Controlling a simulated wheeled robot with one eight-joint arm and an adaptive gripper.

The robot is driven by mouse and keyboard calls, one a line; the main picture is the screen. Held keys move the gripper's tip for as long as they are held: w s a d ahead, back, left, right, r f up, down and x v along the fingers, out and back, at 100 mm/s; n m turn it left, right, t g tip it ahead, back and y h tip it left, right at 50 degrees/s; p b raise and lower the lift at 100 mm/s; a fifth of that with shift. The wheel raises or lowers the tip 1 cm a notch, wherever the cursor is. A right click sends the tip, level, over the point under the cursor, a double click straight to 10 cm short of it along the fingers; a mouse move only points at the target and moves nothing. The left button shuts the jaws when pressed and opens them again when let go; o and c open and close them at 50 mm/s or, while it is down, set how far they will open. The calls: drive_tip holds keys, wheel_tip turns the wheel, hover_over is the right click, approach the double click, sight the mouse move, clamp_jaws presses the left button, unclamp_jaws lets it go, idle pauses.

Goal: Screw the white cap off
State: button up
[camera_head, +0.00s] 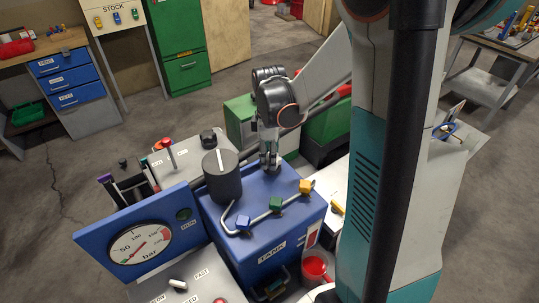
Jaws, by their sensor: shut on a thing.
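The blue tank (262,222), labelled TANK, stands on the cluttered bench in the middle of the head view. My gripper (269,163) points down at the back part of the tank's top. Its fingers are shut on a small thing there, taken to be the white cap. The fingers hide nearly all of the cap, so I cannot tell whether it sits on its neck or is lifted clear.
A black cylinder with a white pointer (222,176) stands close left of my gripper. A pipe with a blue, green and yellow valve (276,203) runs across the tank's front top. A pressure gauge (140,243) stands front left. A red bucket (314,267) is front right.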

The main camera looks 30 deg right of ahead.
drive_tip(key=n, duration=0.3)
drive_tip(key=shift+s+n, duration=0.1)
drive_tip(key=shift+n, duration=0.2)
drive_tip(key=o, duration=1.1)
